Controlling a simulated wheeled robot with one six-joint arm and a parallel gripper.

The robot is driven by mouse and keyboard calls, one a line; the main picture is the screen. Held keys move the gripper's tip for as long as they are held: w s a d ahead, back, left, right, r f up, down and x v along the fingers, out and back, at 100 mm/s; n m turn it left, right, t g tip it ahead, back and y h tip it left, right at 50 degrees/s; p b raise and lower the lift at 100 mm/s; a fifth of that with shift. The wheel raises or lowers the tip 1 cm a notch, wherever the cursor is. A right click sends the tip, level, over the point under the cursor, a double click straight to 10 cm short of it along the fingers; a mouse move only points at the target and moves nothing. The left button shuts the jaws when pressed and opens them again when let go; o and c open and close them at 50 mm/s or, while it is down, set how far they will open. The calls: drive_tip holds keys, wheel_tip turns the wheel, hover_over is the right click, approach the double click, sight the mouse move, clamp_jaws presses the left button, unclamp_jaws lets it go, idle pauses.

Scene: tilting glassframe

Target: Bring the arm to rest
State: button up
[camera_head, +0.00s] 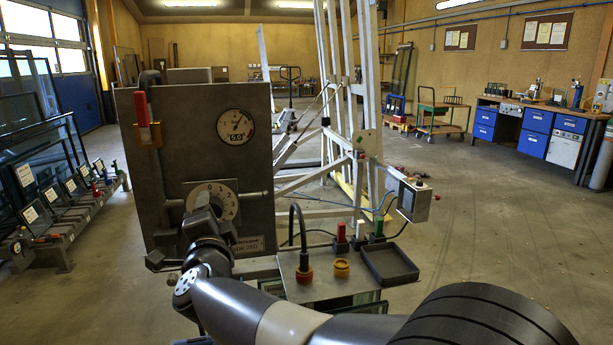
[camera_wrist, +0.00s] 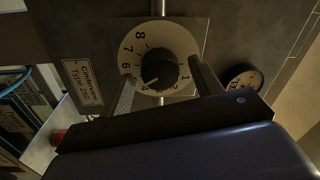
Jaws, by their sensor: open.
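My gripper (camera_head: 207,224) is in front of the grey control box (camera_head: 144,205), close to its numbered dial (camera_head: 222,196). In the wrist view my open gripper (camera_wrist: 162,74) has one finger on each side of the black knob (camera_wrist: 154,68) at the dial's centre. A gap shows between the knob and the fingers; I cannot tell how far forward the tips reach. My arm comes in from the lower right of the head view and hides part of the box's lower edge.
A round gauge (camera_head: 235,127) and a red-handled lever (camera_head: 143,112) are on the box. A panel with a red button (camera_head: 304,274), a yellow button (camera_head: 341,268) and a dark tray (camera_head: 389,265) lie right of my gripper. A white frame (camera_head: 345,100) stands behind. Floor at right is clear.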

drive_tip(key=r+v, duration=0.1)
drive_tip(key=v, duration=1)
drive_tip(key=w+a+n+g+y+p, duration=0.1)
drive_tip(key=w+n+p, duration=0.7)
drive_tip(key=n+p, duration=1)
drive_tip(key=shift+w+a+p, duration=0.15)
drive_tip(key=shift+a+p, duration=0.25)
drive_tip(key=shift+p, duration=0.4)
